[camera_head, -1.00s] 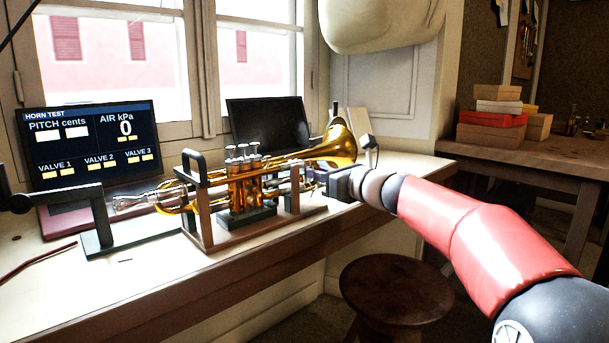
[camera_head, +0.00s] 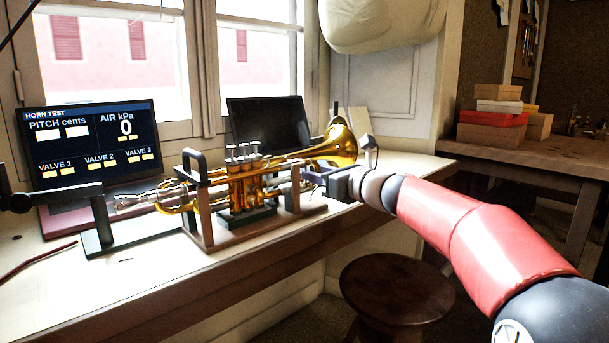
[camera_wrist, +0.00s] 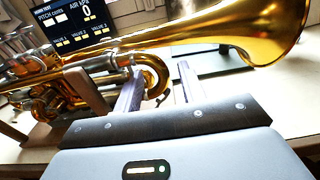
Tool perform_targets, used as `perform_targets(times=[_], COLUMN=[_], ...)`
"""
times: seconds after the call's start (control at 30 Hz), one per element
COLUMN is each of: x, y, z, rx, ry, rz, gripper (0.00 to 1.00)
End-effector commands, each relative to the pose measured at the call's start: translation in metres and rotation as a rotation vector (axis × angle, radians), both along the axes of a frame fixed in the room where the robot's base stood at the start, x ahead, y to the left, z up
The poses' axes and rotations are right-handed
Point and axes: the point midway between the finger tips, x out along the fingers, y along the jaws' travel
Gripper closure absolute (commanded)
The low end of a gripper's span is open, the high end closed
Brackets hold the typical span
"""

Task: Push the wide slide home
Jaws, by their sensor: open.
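A brass trumpet (camera_head: 243,189) lies level in a wooden cradle (camera_head: 203,215) on the bench, bell to the right. It also shows in the wrist view (camera_wrist: 190,38). My gripper (camera_head: 314,179) is at the trumpet's right end, under the bell, beside the curved main tuning slide (camera_wrist: 152,72). In the wrist view the two fingers (camera_wrist: 158,84) stand apart, with the left finger close to the slide's bend. I cannot tell whether it touches. Nothing is seen held between the fingers. The wide slide's far tubes are partly hidden by the cradle and finger.
A horn test screen (camera_head: 88,145) stands at the left, with zero under air. A dark grey stand (camera_head: 103,228) with an arm is at the trumpet's left end. A dark panel (camera_head: 268,125) is behind the trumpet. A round stool (camera_head: 396,287) stands below the bench. The bench front is clear.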

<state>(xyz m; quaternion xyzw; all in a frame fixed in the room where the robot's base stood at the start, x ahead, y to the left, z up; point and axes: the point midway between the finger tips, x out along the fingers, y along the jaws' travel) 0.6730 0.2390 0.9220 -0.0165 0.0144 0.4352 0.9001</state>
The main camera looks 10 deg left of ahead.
Motion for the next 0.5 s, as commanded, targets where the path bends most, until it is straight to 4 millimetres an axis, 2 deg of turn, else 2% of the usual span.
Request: perform_targets(times=[0.17,0.5], x=[-0.004,-0.038], y=[-0.006,-0.048], z=[0.001,0.002], rx=[0.000,-0.001], ry=[-0.001,-0.002], rz=[-0.002,-0.002], gripper=[0.59,0.59])
